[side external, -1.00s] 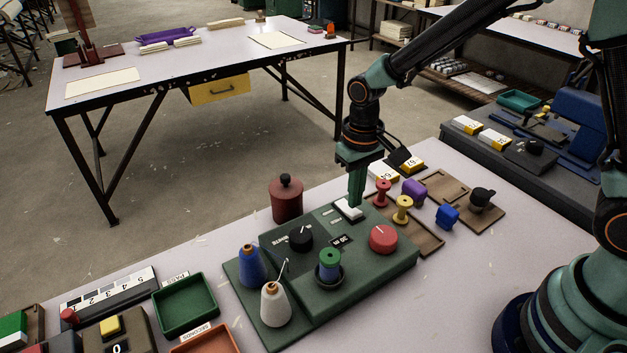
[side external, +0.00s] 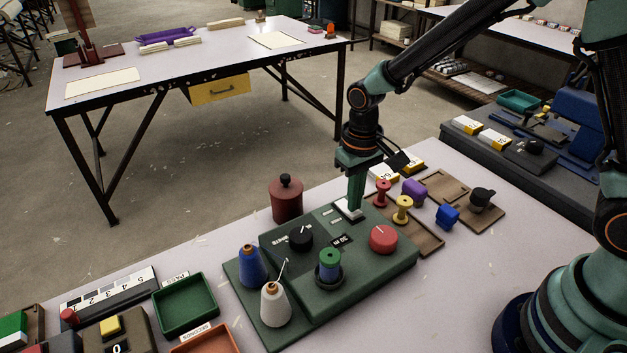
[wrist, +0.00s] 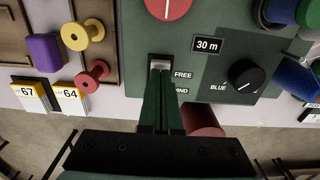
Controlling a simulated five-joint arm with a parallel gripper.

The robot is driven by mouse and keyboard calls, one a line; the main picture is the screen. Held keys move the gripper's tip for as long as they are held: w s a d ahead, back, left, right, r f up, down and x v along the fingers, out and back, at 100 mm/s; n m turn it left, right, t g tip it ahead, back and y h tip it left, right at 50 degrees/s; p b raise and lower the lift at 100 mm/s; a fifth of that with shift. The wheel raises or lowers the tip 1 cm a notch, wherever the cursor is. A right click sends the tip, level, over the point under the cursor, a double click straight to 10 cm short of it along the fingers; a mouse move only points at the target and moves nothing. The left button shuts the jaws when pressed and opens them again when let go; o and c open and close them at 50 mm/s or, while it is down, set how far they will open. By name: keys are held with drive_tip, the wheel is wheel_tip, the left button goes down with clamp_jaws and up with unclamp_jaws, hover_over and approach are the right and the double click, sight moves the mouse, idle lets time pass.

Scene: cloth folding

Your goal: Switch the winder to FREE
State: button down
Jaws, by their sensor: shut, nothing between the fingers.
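In the wrist view the labels FREE (wrist: 182,75) and WIND stand beside the switch (wrist: 160,63); WIND is partly covered. My gripper (side external: 355,210) is shut and empty, pointing down with its fingertips at the switch, seemingly touching it. The fingers hide part of the switch, so its setting is unclear.
A dark red lidded pot (side external: 286,199) stands close behind the winder. Wooden trays with red and yellow spools (side external: 402,208) lie to the right. Blue and white thread cones (side external: 275,303) stand at the front left. A green tray (side external: 185,303) is further left.

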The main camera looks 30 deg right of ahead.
drive_tip(key=shift+f, duration=0.55)
drive_tip(key=shift+r, duration=3.55)
drive_tip(key=s+d+r+t, duration=0.5)
drive_tip(key=s+d+r, duration=0.5)
drive_tip(key=r, duration=0.2)
drive_tip(key=shift+s+r+t, duration=0.15)
drive_tip(key=shift+r+t, duration=0.05)
drive_tip(key=shift+t, duration=0.1)
